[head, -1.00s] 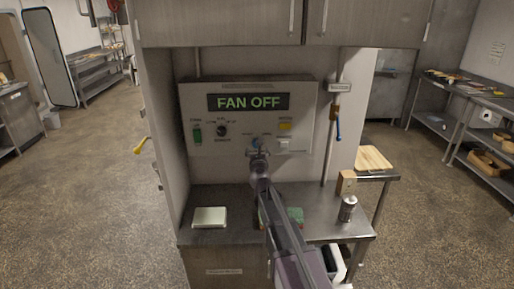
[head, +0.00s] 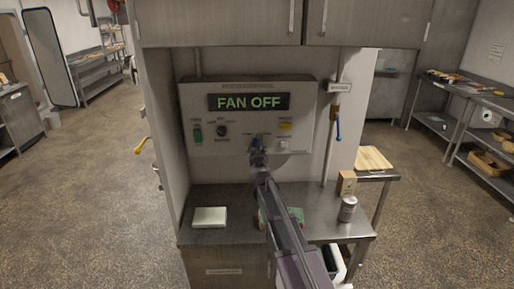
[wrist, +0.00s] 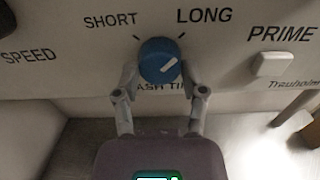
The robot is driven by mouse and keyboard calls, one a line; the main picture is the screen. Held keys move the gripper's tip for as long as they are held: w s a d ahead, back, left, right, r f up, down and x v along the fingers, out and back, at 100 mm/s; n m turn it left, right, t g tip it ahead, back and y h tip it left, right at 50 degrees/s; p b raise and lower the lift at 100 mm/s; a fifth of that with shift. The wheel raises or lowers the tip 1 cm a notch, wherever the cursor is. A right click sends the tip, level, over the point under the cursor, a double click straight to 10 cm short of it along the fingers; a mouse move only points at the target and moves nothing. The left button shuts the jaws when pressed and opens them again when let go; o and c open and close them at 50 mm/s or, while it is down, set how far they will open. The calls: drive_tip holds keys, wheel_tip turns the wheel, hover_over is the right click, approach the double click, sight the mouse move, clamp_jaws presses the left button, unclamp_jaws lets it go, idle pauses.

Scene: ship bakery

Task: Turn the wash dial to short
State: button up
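The wash dial (wrist: 156,55) is a round blue knob on the panel, seen in the wrist view below the words SHORT and LONG. Its white pointer line slants to the upper right, on the LONG side. My gripper (wrist: 160,67) has one finger on each side of the dial, and both fingertips appear to touch its rim. The fingers partly cover the label under the dial. In the head view my gripper (head: 257,150) is at the lower middle of the panel (head: 212,145) and hides most of the dial.
A black speed knob (head: 221,130) and a green switch (head: 197,134) are left of the dial. The white prime switch (wrist: 273,65) is close on its right. Below, the steel counter (head: 325,228) holds a pale block (head: 209,217) and a can (head: 347,208).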

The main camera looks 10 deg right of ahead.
drive_tip(key=shift+w+n, duration=0.1)
drive_tip(key=shift+n, duration=0.3)
drive_tip(key=shift+w+d+r+n, duration=0.1)
drive_tip(key=shift+n, duration=4.2)
drive_tip(key=shift+r+n, duration=0.1)
drive_tip(key=shift+n, duration=4.2)
drive_tip(key=o, duration=1.2)
drive_tip(key=shift+f, duration=0.1)
drive_tip(key=shift+c, duration=0.2)
drive_tip(key=shift+s, duration=0.2)
